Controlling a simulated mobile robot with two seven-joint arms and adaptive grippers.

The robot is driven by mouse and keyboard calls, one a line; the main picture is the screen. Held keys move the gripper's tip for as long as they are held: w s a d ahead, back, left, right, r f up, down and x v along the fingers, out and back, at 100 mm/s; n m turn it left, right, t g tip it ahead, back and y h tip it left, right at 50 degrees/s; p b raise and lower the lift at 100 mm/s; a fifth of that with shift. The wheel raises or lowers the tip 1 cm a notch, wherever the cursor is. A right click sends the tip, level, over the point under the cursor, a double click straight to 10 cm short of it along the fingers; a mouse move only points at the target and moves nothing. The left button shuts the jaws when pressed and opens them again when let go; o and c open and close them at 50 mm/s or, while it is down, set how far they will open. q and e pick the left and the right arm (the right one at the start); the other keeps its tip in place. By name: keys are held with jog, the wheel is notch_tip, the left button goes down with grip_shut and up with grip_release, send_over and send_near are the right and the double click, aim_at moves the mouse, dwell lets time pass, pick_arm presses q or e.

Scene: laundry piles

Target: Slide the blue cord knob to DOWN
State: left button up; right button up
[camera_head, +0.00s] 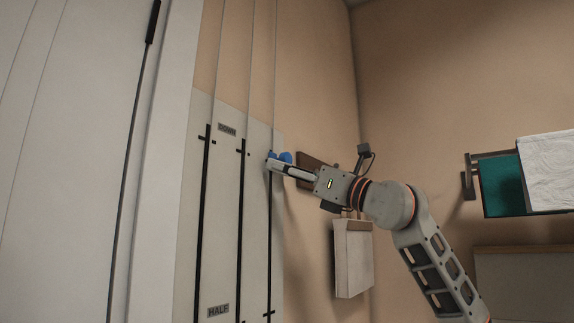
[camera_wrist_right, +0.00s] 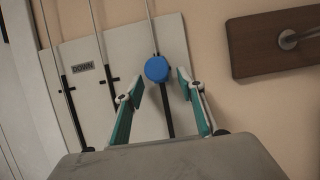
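The round blue cord knob (camera_wrist_right: 157,68) sits on the rightmost cord and black slot of the pale panel, at about the height of the DOWN label (camera_wrist_right: 83,67) in the right wrist view. My right gripper (camera_wrist_right: 160,86) is open, with one finger on each side of the knob and a visible gap at both. In the head view the gripper (camera_head: 270,165) is at the panel's right edge and partly covers the blue knob (camera_head: 286,157). The DOWN label (camera_head: 227,129) is above the HALF label (camera_head: 218,310). My left gripper is not in view.
The panel (camera_head: 222,230) has other black slots with cords to the left. A brown wall board (camera_wrist_right: 275,42) with a metal peg is right of the knob. A rack with teal and white cloths (camera_head: 550,170) is at far right.

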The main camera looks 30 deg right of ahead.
jog(key=shift+w, duration=0.1)
jog(key=shift+c, duration=0.4)
grip_shut()
